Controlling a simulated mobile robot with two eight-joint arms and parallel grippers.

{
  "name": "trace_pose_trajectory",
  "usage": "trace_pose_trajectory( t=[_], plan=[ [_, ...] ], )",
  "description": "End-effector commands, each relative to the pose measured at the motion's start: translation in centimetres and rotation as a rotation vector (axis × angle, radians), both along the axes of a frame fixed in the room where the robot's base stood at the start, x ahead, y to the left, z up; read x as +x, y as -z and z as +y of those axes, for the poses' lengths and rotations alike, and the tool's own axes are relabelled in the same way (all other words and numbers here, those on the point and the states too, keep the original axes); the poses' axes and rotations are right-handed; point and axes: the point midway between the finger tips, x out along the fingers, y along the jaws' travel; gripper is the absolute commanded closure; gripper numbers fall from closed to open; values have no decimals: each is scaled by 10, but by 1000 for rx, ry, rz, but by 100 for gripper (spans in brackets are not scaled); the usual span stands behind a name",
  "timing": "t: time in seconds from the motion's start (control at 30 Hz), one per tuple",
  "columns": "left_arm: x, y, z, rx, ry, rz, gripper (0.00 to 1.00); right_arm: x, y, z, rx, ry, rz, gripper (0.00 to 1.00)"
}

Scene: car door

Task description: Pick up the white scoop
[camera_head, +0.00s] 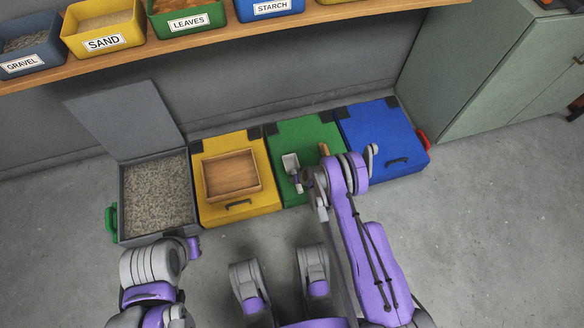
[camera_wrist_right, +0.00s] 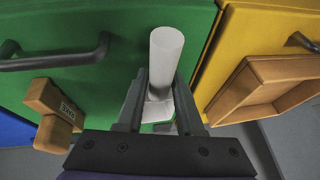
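The white scoop (camera_head: 291,162) is at the green bin (camera_head: 296,133), in the middle of the head view. In the right wrist view its round white handle (camera_wrist_right: 166,52) stands up between the two fingers of my right gripper (camera_wrist_right: 162,88). Both fingers look pressed against the handle, and the lower part of the scoop is partly hidden behind them. My right gripper also shows in the head view (camera_head: 299,180), partly covered by my arm. My left arm is at the lower left of the head view; its gripper does not show.
A wooden block-like tool (camera_wrist_right: 52,115) lies on the green lid. A wooden tray (camera_head: 231,175) sits on the yellow bin (camera_head: 262,199). An open gravel-filled bin (camera_head: 120,210) is left, a blue bin (camera_head: 385,135) right. A shelf (camera_head: 222,40) with labelled boxes runs above.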

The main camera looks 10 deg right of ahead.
Motion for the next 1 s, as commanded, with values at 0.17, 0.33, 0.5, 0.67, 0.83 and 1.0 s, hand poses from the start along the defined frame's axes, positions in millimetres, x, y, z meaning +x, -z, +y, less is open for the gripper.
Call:
trace_pose_trajectory(
  t=[0.17,0.33,0.5,0.67,0.83,1.0],
  plan=[
    [0,0,0,0,0,0,100,0,0,0,0,0,0,98],
    [0,0,0,0,0,0,100,0,0,0,0,0,0,100],
    [0,0,0,0,0,0,100,0,0,0,0,0,0,100],
    [0,-2,0,0,0,1,100,0,-10,0,0,0,0,100],
    [-2,-9,0,0,0,1,100,0,-44,0,0,0,0,100],
    [-3,-17,0,0,0,1,100,0,-77,0,0,0,0,100]
  ],
)
